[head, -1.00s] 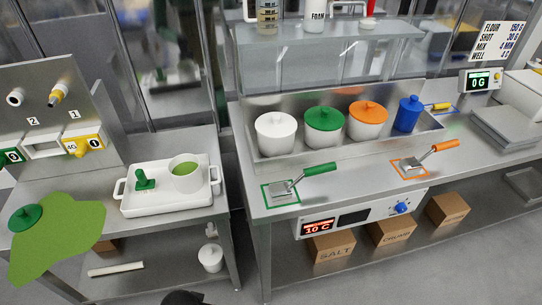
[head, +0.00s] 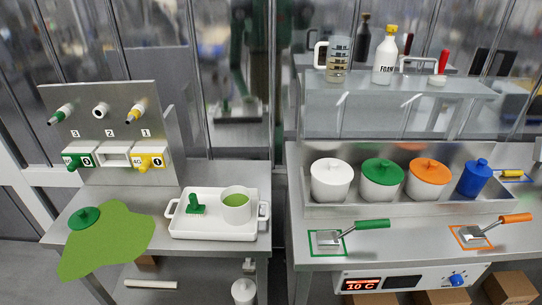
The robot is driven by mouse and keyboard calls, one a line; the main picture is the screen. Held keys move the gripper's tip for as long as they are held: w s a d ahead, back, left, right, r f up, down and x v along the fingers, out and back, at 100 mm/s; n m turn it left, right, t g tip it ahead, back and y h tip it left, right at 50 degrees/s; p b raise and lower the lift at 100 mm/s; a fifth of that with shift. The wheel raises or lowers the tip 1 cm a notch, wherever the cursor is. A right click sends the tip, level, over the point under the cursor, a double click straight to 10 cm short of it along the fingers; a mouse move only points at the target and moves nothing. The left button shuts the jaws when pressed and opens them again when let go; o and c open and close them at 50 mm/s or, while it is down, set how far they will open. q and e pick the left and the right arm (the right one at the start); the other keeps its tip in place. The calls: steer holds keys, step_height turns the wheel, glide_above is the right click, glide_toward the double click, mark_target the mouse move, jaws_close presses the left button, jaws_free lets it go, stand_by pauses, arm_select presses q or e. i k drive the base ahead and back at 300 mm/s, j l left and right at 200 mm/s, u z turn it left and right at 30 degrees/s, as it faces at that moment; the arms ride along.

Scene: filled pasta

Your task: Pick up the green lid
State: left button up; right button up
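A round green lid (head: 84,218) with a knob lies on the left steel table, at the upper left edge of a flat green patch (head: 118,238). A second green lid (head: 382,171) sits on a white pot (head: 379,188) in the steel trough on the right counter. Neither of my grippers shows in the head view.
A white tray (head: 182,228) holds a green-handled tool (head: 195,207) and a white pot of green contents (head: 236,209). A panel with nozzles (head: 100,118) stands behind the green patch. A gap separates the left table from the right counter (head: 400,250).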

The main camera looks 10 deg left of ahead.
mark_target(85, 218)
steer(key=u, duration=1.9)
steer(key=i+j+z, duration=0.1)
steer(key=j, duration=0.2)
steer(key=i+j, duration=0.25)
steer(key=i+j+z, duration=0.15)
steer(key=j, duration=0.25)
steer(key=i+j+z, duration=0.1)
steer(key=j, duration=0.25)
steer(key=i+j+z, duration=0.1)
steer(key=j, duration=0.25)
steer(key=i+j, duration=0.2)
steer(key=j, duration=0.15)
steer(key=z, duration=0.05)
